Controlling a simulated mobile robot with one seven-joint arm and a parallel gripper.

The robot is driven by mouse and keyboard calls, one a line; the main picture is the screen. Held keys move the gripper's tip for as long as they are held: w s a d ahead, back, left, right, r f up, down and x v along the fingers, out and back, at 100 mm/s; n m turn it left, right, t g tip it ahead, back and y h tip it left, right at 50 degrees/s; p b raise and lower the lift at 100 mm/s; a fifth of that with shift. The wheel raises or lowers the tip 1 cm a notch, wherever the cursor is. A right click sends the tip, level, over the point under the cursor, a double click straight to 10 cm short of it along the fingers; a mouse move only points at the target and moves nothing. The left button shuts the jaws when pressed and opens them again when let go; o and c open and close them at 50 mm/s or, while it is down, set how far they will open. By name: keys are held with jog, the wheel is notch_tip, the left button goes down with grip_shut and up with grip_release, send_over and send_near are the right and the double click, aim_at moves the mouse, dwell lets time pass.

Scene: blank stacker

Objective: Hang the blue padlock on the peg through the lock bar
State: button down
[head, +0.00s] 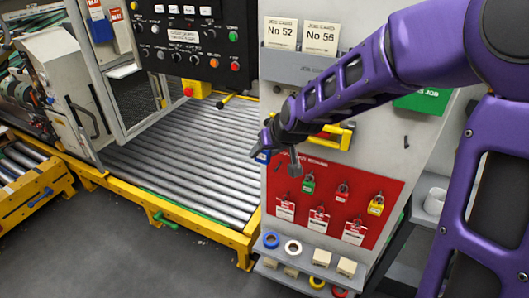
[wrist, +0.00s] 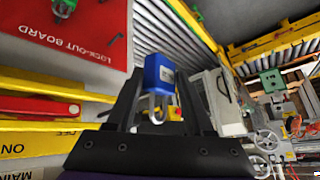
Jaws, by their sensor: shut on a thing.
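My gripper (head: 260,149) is shut on the blue padlock (head: 263,156), at the left edge of the lock-out panel in the head view. In the wrist view the blue padlock (wrist: 160,70) sits between the fingertips of my gripper (wrist: 157,90). Its body points away from the palm and its silver shackle is nearer the palm. A yellow bar assembly (head: 337,136) is on the panel, partly behind my arm. In the wrist view a red bar (wrist: 40,106) lies between yellow bars at left, apart from the padlock. I cannot make out the peg.
The red lock-out board (head: 338,190) holds green, red and yellow padlocks with several tags. A shelf (head: 300,255) below carries tape rolls and small boxes. A roller conveyor (head: 190,150) with yellow rails lies left of the panel. Open space lies above the rollers.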

jog(key=w+d+f+b, duration=0.1)
jog(key=w+d+f, duration=0.1)
jog(key=w, duration=0.6)
jog(key=shift+d, duration=0.5)
dwell(0.4)
jog(key=shift+w, duration=0.1)
dwell(0.4)
jog(key=shift+c, duration=1)
grip_release()
jog(key=shift+d, duration=0.1)
